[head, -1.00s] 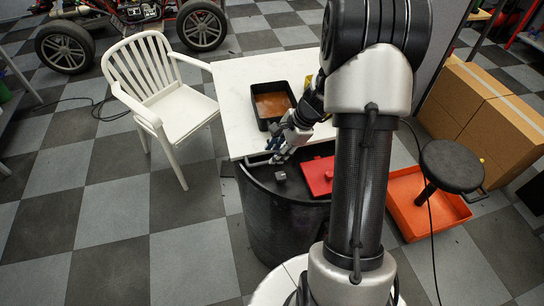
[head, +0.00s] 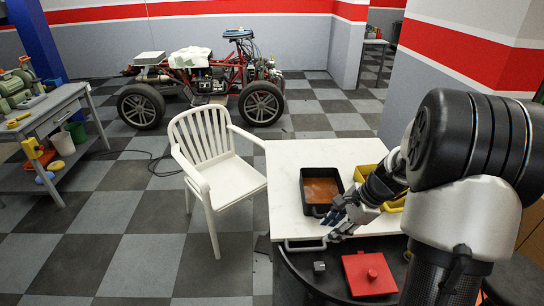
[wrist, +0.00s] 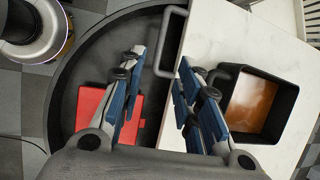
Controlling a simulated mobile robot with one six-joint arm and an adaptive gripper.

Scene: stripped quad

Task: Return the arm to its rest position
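My gripper (head: 338,222) hangs over the near edge of the white table (head: 290,190), just in front of a black tray holding something orange-brown. In the wrist view my gripper (wrist: 160,75) shows its two blue-padded fingers apart, with nothing between them. My arm reaches in from the right of the head view, bent and extended over the table, and hides part of the table's right side.
A black tray (head: 309,210) and a yellow bin (head: 368,172) stand on the white table. A red lidded piece (head: 368,273) and a small grey block (head: 319,267) rest on the round black top. A white chair (head: 232,185) stands left.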

